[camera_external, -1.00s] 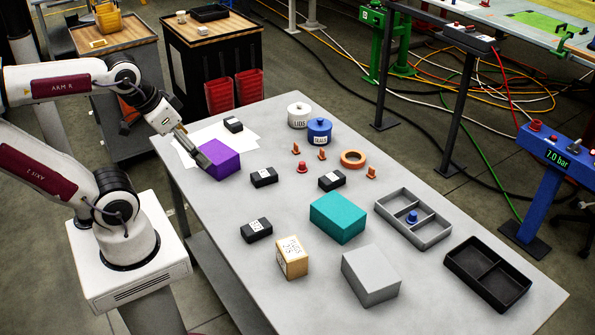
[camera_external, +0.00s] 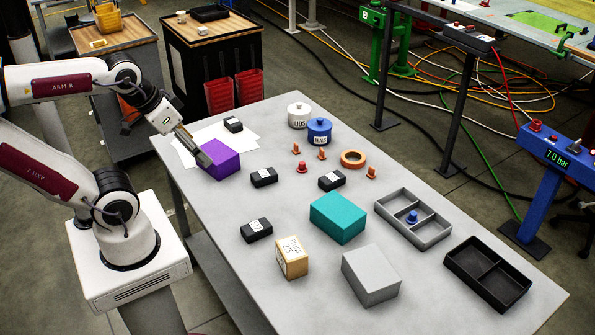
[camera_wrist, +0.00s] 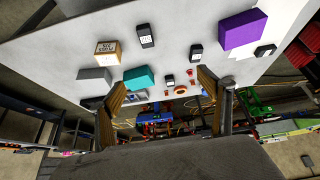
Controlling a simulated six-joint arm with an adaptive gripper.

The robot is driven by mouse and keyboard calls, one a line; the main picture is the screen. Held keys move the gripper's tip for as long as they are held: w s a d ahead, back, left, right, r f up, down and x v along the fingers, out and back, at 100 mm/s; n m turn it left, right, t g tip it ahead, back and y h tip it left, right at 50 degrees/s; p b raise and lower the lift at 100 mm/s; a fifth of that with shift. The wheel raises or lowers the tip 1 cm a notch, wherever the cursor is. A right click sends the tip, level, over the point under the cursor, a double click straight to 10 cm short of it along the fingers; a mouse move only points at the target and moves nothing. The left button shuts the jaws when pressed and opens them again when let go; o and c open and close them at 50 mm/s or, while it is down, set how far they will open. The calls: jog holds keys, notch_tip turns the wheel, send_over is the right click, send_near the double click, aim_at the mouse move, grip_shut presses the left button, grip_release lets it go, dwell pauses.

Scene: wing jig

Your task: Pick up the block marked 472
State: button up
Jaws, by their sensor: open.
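Several small black blocks with white labels lie on the grey table; the numbers are too small to read, so I cannot tell which is 472. In the external view one is at the back on white paper (camera_external: 233,124), one right of the purple block (camera_external: 264,177), one near the middle (camera_external: 332,180), and one at the front left (camera_external: 256,230). The wrist view also shows black blocks, one of them beside the wooden block (camera_wrist: 146,36). My gripper (camera_external: 203,158) is open and empty beside the purple block (camera_external: 224,160); I cannot tell whether they touch.
A teal block (camera_external: 338,216), a wooden block (camera_external: 291,258) and a grey block (camera_external: 371,276) stand toward the front. A grey divided tray (camera_external: 435,238) and a black tray (camera_external: 459,266) lie at right. Lidded pots (camera_external: 319,131), an orange ring (camera_external: 353,158) and small red pieces sit farther back.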

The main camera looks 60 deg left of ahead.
jog(key=w+d+r+n+t+h, duration=0.2)
jog(key=w+d+n, duration=0.3)
jog(key=w, duration=0.5)
jog(key=w+d+r+n+t+h, duration=0.1)
jog(key=w+d+n, duration=0.2)
jog(key=w+n, duration=0.55)
jog(key=w+a+f+n+t+y, duration=0.1)
jog(key=w+f+n+t+y, duration=0.2)
jog(key=w+n, duration=1)
jog(key=w+a+f+n+g+y, duration=0.1)
jog(key=w+a+f+n+y, duration=0.25)
jog(key=w+f+n, duration=0.35)
jog(key=n+g+y, duration=0.9)
jog(key=n+y, duration=0.1)
jog(key=n, duration=0.9)
send_near(264, 177)
jog(key=x, duration=0.3)
jog(key=shift+w+a, duration=0.35)
jog(key=shift+w, duration=0.05)
jog(key=shift+s, duration=0.25)
jog(key=shift+a+f, duration=0.1)
jog(key=shift+a, duration=0.05)
